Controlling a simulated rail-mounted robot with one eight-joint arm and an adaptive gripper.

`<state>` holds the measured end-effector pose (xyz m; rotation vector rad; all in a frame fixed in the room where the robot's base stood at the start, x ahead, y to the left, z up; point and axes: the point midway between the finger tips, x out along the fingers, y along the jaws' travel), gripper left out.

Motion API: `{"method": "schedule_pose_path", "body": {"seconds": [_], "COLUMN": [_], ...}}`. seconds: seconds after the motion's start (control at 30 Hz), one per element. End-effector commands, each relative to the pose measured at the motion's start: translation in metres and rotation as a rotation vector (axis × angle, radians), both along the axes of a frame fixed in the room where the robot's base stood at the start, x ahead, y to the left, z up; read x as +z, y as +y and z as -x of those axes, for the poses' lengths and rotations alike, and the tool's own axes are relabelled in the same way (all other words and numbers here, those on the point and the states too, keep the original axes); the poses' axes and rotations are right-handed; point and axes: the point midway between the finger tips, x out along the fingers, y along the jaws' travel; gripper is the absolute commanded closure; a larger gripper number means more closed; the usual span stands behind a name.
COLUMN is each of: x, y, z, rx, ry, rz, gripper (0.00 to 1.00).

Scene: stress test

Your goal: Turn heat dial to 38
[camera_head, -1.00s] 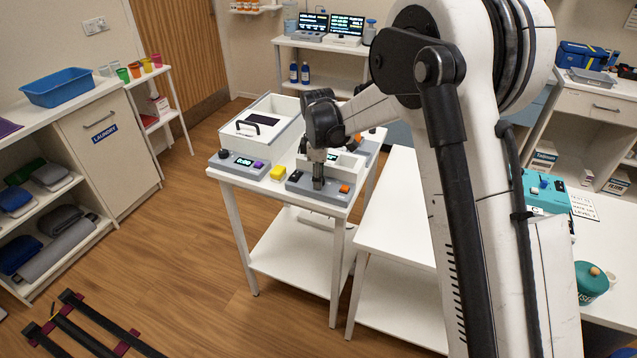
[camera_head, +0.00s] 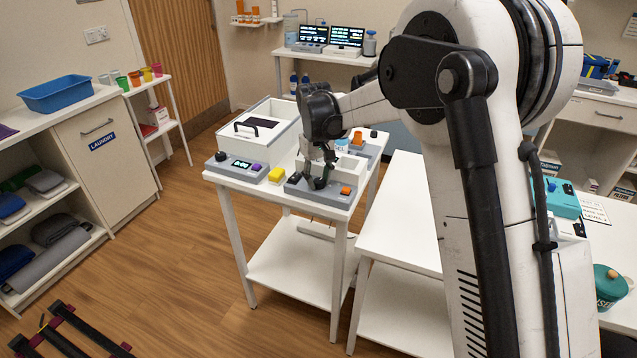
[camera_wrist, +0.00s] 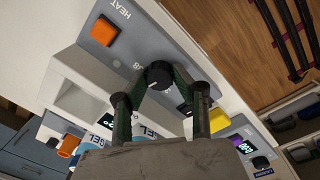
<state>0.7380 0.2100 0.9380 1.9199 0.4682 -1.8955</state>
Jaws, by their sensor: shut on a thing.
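The heat unit's grey sloped panel (camera_head: 294,189) is at the front right of the white cart. In the wrist view the panel (camera_wrist: 104,57) carries the word HEAT, an orange button (camera_wrist: 104,31) and a round black heat dial (camera_wrist: 160,74). A small printed mark beside the dial looks like 38 seen upside down. My gripper (camera_wrist: 160,78) has one finger on each side of the dial and is shut on it. In the head view my gripper (camera_head: 316,182) reaches down to the panel and hides the dial. A dark display is partly hidden by a finger.
A yellow block (camera_head: 275,175) sits left of the heat panel. Another grey unit (camera_head: 238,166) with a green display and purple button is further left. A bare white table (camera_head: 405,215) is to the right.

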Motion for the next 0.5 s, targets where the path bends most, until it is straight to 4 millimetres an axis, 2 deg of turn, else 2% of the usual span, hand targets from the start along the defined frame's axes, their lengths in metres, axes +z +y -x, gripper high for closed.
{"method": "schedule_pose_path", "body": {"seconds": [0.5], "x": [-0.0007], "y": [-0.0002], "z": [-0.0008], "rx": [-0.482], "ry": [0.000], "rz": [0.000], "gripper": [1.00]}}
